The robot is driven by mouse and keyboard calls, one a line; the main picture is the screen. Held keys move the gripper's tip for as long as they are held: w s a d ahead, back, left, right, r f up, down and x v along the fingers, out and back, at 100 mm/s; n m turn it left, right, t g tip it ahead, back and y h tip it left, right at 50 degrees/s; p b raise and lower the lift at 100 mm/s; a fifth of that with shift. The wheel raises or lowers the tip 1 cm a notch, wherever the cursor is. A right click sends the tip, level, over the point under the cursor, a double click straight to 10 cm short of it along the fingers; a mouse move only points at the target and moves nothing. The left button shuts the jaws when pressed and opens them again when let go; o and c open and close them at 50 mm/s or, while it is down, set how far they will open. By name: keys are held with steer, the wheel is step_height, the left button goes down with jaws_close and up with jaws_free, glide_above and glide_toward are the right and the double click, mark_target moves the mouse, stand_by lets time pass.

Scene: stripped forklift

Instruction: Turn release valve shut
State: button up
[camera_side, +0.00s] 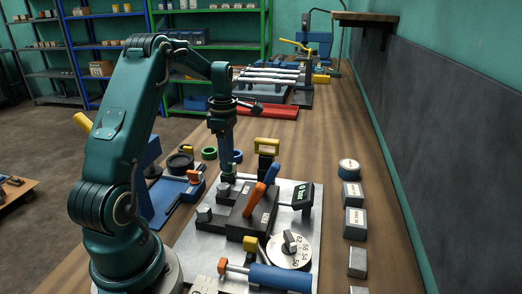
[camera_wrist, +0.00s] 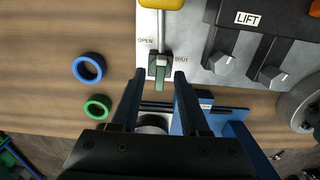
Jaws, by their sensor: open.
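The release valve (camera_wrist: 160,66) is a dark square fitting with a green-grey handle on the light metal plate, in the wrist view. The printed words OPEN and SHUT stand on its left and right sides. A thin metal rod runs from it up to a yellow handle (camera_wrist: 163,4) at the top edge. My gripper (camera_wrist: 159,76) points down over the valve, with its two dark fingers apart, one on each side of the handle. I cannot tell whether they touch it. In the side view my gripper (camera_side: 228,177) hangs above the plate's far left edge, and the valve is not clearly seen.
A dark valve block (camera_side: 250,212) with orange and blue levers stands beside my gripper; its LIFT label (camera_wrist: 248,18) shows in the wrist view. Blue ring (camera_wrist: 88,68) and green ring (camera_wrist: 97,107) lie on bare wood.

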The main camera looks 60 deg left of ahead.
steer(key=shift+f, duration=0.35)
jaws_close()
